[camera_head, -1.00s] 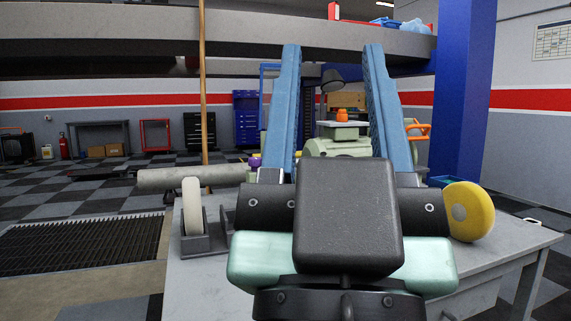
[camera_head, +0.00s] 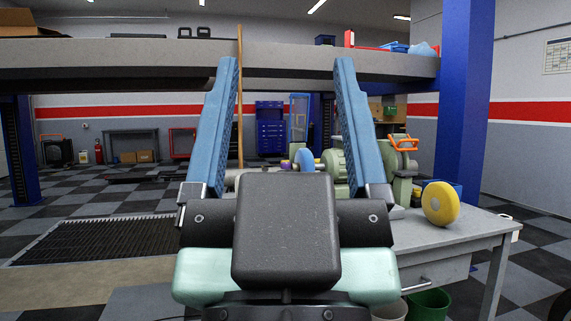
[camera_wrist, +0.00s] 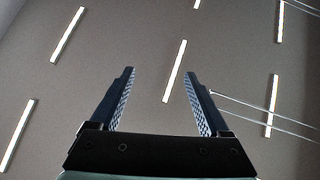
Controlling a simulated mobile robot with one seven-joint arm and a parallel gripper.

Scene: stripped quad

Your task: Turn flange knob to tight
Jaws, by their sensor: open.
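My gripper (camera_head: 287,62) is open and empty, its two blue fingers pointing up in the head view. The wrist view shows the gripper (camera_wrist: 159,72) facing the ceiling, with nothing between the fingers. A pale green machine (camera_head: 338,165) stands on the grey workbench (camera_head: 470,232) beyond the fingers, partly hidden by the right one. A blue disc (camera_head: 304,159) and a small purple and yellow part (camera_head: 286,165) show at its left, between the fingers. I cannot tell which part is the flange knob. The gripper touches none of these.
A yellow wheel (camera_head: 440,203) stands on the bench at right, near a green part with an orange handle (camera_head: 403,143). A green bucket (camera_head: 428,304) is below the bench. A blue post (camera_head: 465,90) rises at right. A floor grate (camera_head: 90,240) lies left.

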